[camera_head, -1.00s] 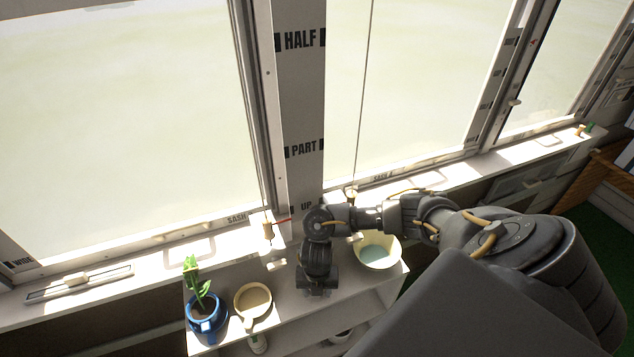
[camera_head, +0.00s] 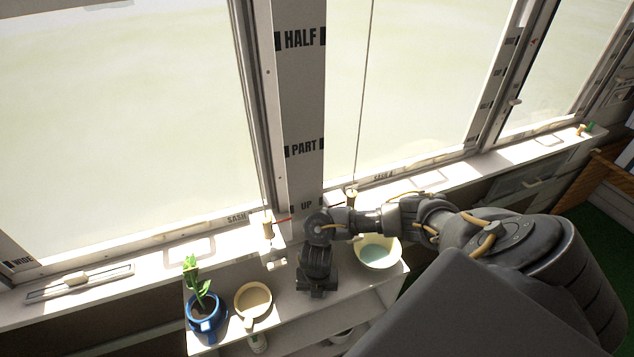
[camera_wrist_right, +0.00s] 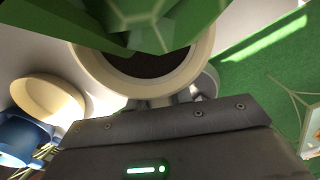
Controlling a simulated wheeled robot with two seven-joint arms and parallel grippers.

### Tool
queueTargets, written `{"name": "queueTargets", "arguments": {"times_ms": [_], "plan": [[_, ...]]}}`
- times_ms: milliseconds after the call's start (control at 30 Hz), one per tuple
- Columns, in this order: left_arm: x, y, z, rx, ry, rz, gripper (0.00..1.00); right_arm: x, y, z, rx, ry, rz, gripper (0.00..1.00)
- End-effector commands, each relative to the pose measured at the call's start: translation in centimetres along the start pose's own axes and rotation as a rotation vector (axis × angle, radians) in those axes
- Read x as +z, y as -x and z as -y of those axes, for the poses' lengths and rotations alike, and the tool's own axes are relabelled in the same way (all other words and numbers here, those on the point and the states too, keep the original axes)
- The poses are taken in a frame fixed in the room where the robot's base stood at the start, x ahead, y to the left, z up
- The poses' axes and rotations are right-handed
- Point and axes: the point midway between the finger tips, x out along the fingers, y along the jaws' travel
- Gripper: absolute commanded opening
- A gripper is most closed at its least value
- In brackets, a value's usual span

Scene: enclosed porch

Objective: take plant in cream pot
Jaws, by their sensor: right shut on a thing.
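The cream pot (camera_wrist_right: 150,88) fills the upper middle of the right wrist view, with dark soil inside and broad green leaves (camera_wrist_right: 175,22) over it. My right gripper (camera_head: 316,292) reaches down over the white shelf in the head view and is shut on the cream pot. In the head view the pot and its plant are hidden by my gripper and wrist. I cannot tell whether the pot still touches the shelf. My left gripper is not in view.
A blue pot with a green plant (camera_head: 207,325) and a cream mug-like vessel (camera_head: 253,299) stand left on the shelf (camera_head: 285,307). A pale bowl with a bluish inside (camera_head: 378,252) stands right, close to my forearm. The window sill and glass are behind.

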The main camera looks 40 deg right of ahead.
Motion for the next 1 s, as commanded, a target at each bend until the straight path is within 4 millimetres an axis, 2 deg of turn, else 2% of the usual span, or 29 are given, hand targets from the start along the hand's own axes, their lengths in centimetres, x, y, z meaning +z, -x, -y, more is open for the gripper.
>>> {"name": "queueTargets", "arguments": {"times_ms": [200, 367, 500, 633, 800, 1000], "plan": [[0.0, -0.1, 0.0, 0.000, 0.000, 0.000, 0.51, 0.1, 0.8, -0.1, 0.003, 0.000, 0.001, 0.00], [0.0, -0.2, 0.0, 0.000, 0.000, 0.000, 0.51, 0.1, 3.4, -0.2, 0.006, 0.004, 0.004, 0.00], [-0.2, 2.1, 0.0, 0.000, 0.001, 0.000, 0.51, -2.2, 7.3, 1.5, 0.003, 0.008, 0.004, 0.00], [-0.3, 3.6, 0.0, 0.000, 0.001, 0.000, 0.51, -4.3, 10.3, 3.0, 0.002, 0.007, 0.001, 0.00], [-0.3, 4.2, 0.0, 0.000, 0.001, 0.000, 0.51, -7.9, 11.5, 5.4, 0.001, 0.006, -0.002, 0.00], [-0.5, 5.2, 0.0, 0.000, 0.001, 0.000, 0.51, -10.5, 12.7, 7.2, 0.000, 0.003, -0.001, 0.00]]}}
